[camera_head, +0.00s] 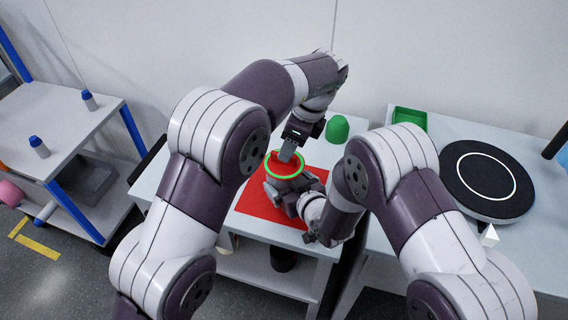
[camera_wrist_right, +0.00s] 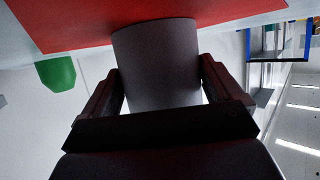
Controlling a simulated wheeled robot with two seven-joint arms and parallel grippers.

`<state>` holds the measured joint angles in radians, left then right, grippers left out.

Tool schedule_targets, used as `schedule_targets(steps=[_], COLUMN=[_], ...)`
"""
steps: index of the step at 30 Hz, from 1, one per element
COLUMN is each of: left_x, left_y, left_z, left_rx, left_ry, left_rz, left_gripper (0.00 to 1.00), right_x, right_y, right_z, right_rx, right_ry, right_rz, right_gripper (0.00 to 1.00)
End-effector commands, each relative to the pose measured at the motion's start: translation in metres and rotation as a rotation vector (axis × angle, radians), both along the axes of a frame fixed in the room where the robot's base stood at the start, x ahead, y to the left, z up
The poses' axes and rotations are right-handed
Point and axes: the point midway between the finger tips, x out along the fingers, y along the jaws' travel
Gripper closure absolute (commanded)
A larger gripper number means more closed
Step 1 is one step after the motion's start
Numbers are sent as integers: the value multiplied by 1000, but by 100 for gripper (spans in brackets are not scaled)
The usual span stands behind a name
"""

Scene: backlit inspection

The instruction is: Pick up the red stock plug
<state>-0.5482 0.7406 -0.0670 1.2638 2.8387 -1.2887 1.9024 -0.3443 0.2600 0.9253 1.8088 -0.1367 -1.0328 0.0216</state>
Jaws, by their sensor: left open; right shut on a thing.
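A grey cylindrical holder (camera_wrist_right: 158,65) with a green ring (camera_head: 270,173) around its top stands on the red mat (camera_head: 262,208). A small bit of red, probably the red stock plug (camera_head: 274,155), shows inside the ring beside the left fingers; most of it is hidden. My left gripper (camera_head: 287,155) points down at the holder's mouth, with its fingers open; I cannot tell whether they touch the plug. My right gripper (camera_head: 283,190) is shut on the holder from the near side, and the right wrist view shows its fingers (camera_wrist_right: 158,88) on both sides of the grey wall.
A green rounded block (camera_head: 337,129) stands behind the mat, with a green tray (camera_head: 409,118) farther right. A black round turntable (camera_head: 487,180) sits on the right table. Shelves with blue-topped pegs (camera_head: 39,147) stand at left. My arms cover much of the middle.

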Motion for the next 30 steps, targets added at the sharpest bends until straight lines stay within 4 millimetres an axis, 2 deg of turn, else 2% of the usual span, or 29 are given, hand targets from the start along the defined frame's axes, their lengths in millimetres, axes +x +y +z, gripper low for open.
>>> schedule_targets(steps=[3, 5, 12, 16, 26, 30], left_x=[0, 1, 2, 2, 2, 2], left_y=[7, 8, 9, 9, 9, 8], left_z=[-21, -27, -30, -29, -27, -3], left_rx=[3, 1, 1, 1, 1, -2], left_ry=[2, 1, 0, 0, -1, -6], left_rz=[0, 0, 0, 0, 0, 0], left_gripper=[57, 57, 57, 100, 100, 100], right_x=[-2, -2, -2, -2, -2, -2], right_y=[-1, -1, -1, -1, -1, -1], right_z=[-4, -4, -4, -4, -4, -4], right_rx=[-4, -4, -4, -4, -5, -5], right_ry=[10, 10, 10, 10, 11, 11], right_rz=[1, 1, 1, 1, 0, 0], right_gripper=[42, 42, 42, 42, 42, 42])
